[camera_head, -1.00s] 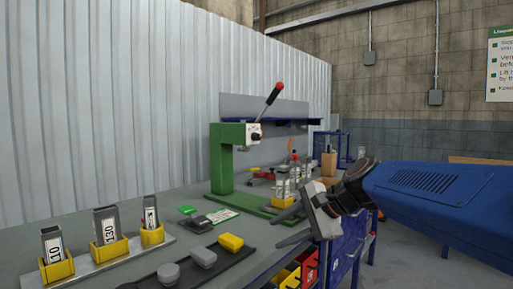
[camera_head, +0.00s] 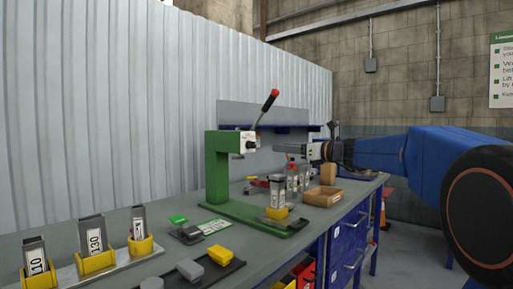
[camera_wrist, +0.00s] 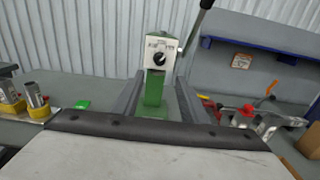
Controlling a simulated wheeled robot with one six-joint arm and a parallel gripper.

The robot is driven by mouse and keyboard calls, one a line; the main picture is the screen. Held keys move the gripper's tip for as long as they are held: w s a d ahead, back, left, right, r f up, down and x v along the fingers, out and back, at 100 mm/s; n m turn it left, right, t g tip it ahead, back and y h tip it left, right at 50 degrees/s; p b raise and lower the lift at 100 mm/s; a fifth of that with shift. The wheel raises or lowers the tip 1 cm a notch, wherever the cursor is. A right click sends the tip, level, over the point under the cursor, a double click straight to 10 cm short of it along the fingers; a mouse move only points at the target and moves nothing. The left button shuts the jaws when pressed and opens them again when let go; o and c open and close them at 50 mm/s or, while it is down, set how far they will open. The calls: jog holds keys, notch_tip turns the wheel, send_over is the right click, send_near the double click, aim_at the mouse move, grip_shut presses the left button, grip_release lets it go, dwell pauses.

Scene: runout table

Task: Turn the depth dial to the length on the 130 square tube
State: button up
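The depth dial (camera_head: 247,143) is a small black knob on the light face plate of a green press (camera_head: 218,168). In the wrist view the black dial (camera_wrist: 160,59) shows near the top centre, with markings above it too small to read. The square tube labelled 130 (camera_head: 95,238) stands upright in a yellow holder at the lower left; any length on it is not readable. My gripper (camera_head: 284,148) is at about dial height, to the right of the press head and apart from it. In the wrist view its two fingers are spread with nothing between them.
Tubes labelled 110 (camera_head: 36,262) and another (camera_head: 138,225) stand beside the 130 tube. A red-tipped lever (camera_head: 265,108) rises from the press head.

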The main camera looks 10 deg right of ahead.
aim_at(254, 146)
jog(key=x, duration=1.3)
jog(key=shift+w+a, duration=0.2)
grip_shut()
